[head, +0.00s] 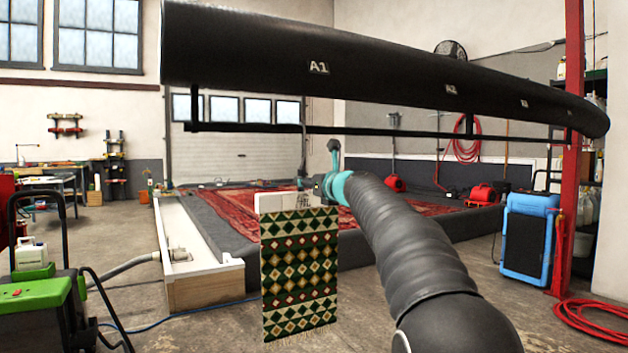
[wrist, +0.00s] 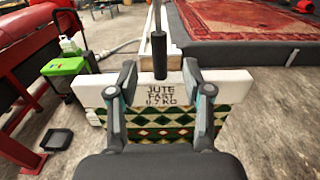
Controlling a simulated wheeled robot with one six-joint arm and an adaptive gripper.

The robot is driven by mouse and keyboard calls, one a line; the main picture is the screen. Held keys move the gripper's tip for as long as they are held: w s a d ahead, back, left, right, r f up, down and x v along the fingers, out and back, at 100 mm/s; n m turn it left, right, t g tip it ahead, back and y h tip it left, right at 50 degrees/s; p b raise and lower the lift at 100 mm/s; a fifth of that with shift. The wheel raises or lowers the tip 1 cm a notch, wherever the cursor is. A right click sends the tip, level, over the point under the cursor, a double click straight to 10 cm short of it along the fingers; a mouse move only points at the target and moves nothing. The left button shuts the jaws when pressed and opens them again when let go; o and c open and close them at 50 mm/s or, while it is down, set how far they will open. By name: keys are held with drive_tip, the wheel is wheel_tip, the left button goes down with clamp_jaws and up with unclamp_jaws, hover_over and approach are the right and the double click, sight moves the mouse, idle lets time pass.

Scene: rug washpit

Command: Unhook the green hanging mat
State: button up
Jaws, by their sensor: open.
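The green mat (head: 300,275), with cream and dark red diamonds and a fringed lower edge, hangs upright in the middle of the head view. Its top is held in a white header board (head: 270,202), which also shows in the wrist view (wrist: 95,95) with a "JUTE" label. The mat's patterned top (wrist: 160,119) shows below the board there. My gripper (wrist: 159,72) is open, with one finger on each side of the label; I cannot tell if they touch the board. A dark upright bar (wrist: 160,55) stands above the board's middle. How the board hangs is hidden.
A thick black tube (head: 380,75) marked A1 spans overhead, with a thin rail (head: 350,131) beneath. Behind the mat are a low white-and-wood wall (head: 205,293) and a pit with red rugs (head: 225,205). A green machine (head: 40,300) stands left, a blue one (head: 530,240) right.

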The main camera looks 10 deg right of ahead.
sight(301, 191)
drive_tip(key=shift+p+x, duration=0.5)
drive_tip(key=shift+x, duration=2.15)
clamp_jaws()
drive_tip(key=shift+r, duration=0.15)
drive_tip(key=shift+r, duration=2.1)
drive_tip(key=b+v, duration=0.8)
drive_tip(key=v, duration=0.7)
